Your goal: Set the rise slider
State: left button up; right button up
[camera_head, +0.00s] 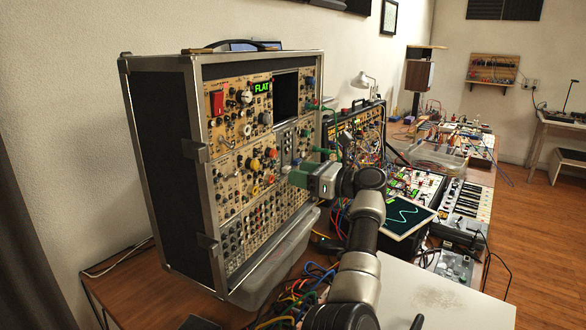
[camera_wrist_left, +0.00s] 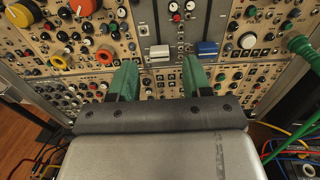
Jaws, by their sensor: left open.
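A tall silver-edged synth case (camera_head: 158,160) stands open on the left, full of modules. In the left wrist view a grey slider panel (camera_wrist_left: 170,22) carries a white slider cap (camera_wrist_left: 160,52) and a blue slider cap (camera_wrist_left: 207,48). I cannot read which one is labelled rise. My left gripper (camera_head: 290,176) is at the case front, by the lower part of the panel. In the left wrist view its green fingers (camera_wrist_left: 158,72) are open and empty, with the white cap between and beyond them. The blue cap is just right of the right finger. Contact cannot be told.
A green display (camera_head: 262,87) reads FLAT near the top of the case. Coloured knobs (camera_wrist_left: 83,6) sit left of the fingers. A green cable (camera_wrist_left: 302,47) hangs at the right. More cables, a screen (camera_head: 405,216) and a keyboard (camera_head: 467,199) stand to the right.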

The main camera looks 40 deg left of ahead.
aim_at(286, 169)
pick_arm(q)
jog(key=shift+x, duration=1.45)
jog(key=shift+c, duration=0.5)
grip_shut()
